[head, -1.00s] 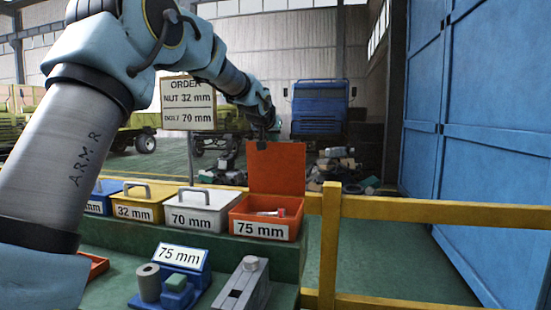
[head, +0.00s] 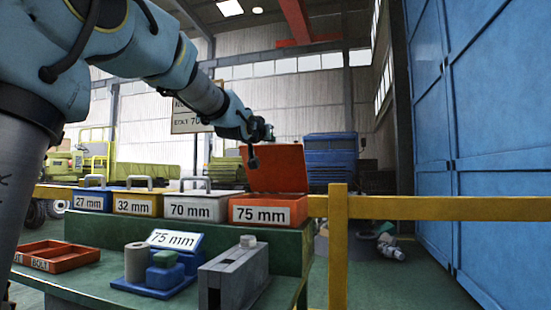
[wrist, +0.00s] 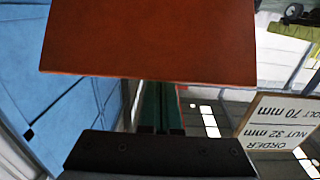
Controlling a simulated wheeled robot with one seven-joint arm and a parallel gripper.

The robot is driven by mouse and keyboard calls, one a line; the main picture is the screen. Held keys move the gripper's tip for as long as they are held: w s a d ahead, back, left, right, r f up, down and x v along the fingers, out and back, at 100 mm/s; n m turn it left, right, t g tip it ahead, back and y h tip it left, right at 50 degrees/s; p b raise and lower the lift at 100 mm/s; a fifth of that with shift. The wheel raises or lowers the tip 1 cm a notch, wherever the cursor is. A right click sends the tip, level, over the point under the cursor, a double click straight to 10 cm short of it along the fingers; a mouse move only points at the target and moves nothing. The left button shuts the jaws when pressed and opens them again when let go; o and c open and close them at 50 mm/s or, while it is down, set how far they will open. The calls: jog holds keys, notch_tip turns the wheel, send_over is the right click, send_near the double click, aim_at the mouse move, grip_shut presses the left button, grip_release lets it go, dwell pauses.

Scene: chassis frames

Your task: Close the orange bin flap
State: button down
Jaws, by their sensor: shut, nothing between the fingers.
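The orange bin (head: 268,211), labelled 75 mm, stands at the right end of a row of bins on the green ledge. Its orange flap (head: 280,170) stands up, open, at the back of the bin. My gripper (head: 253,162) is shut and empty, pointing down at the flap's upper left edge. I cannot tell whether it touches the flap. The inside of the bin is hidden.
Grey 70 mm (head: 188,207), yellow 32 mm (head: 137,203) and blue 27 mm (head: 92,199) lidded bins stand to the left. A red tray (head: 60,256) and a grey block fixture (head: 233,275) are in front. A yellow railing (head: 440,208) runs right.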

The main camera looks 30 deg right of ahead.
jog(key=s+a+f+t+b, duration=0.1)
jog(key=b, duration=0.3)
jog(key=s+a+f+t+h+b, duration=0.1)
jog(key=f+b, duration=0.1)
jog(key=b, duration=0.1)
jog(key=s+a+f+h+b, duration=0.1)
jog(key=b, duration=0.3)
jog(key=shift+f+t+b, duration=0.15)
jog(key=shift+t+b, duration=0.2)
jog(key=shift+t, duration=0.05)
jog(key=s+a+f+b, duration=0.1)
jog(key=b, duration=0.2)
jog(key=s+f+t+h+b, duration=0.1)
jog(key=b, duration=0.3)
jog(key=s+a+f+h+b, duration=0.1)
jog(key=b, duration=0.3)
jog(key=shift+a+f+t, duration=0.3)
jog(key=shift+f, duration=0.1)
jog(key=shift+r, duration=0.1)
notch_tip(320, 180, up, 4)
jog(key=p, duration=0.3)
send_near(267, 150)
jog(key=v, duration=0.5)
jog(key=shift+s+a, duration=0.2)
